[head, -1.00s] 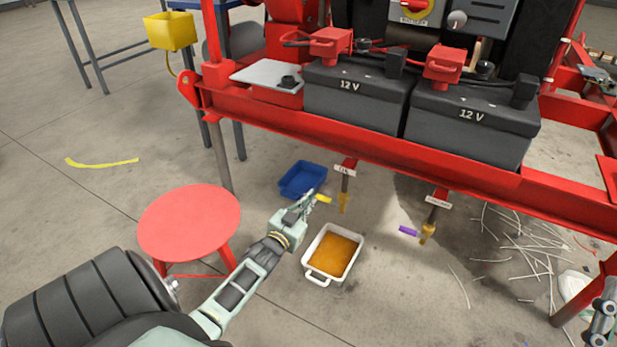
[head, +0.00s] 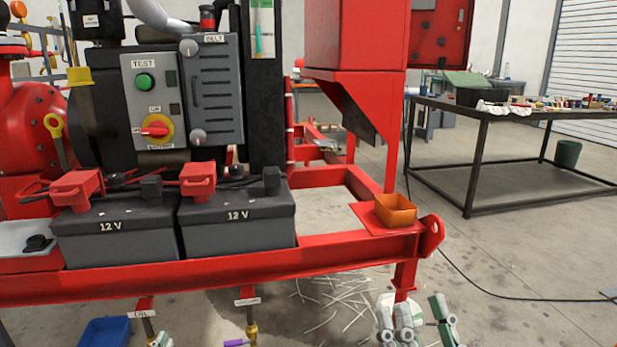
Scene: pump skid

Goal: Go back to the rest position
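My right gripper (head: 423,314) shows at the bottom edge, right of centre. Its two pale green and grey fingers point up and stand apart, with floor visible between them. It is open and empty, in front of the skid's right leg. Only a small tip of my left gripper (head: 161,340) shows at the bottom edge, close to the valve under the OIL label (head: 144,314). The rest of it is cut off, so I cannot tell its fingers' state or whether it touches the valve.
The red skid frame (head: 330,262) carries two black 12 V batteries (head: 238,218) and an orange tray (head: 395,210). A purple-handled valve (head: 236,342) hangs below. A blue bin (head: 105,333) is at lower left. A workbench (head: 520,113) stands right.

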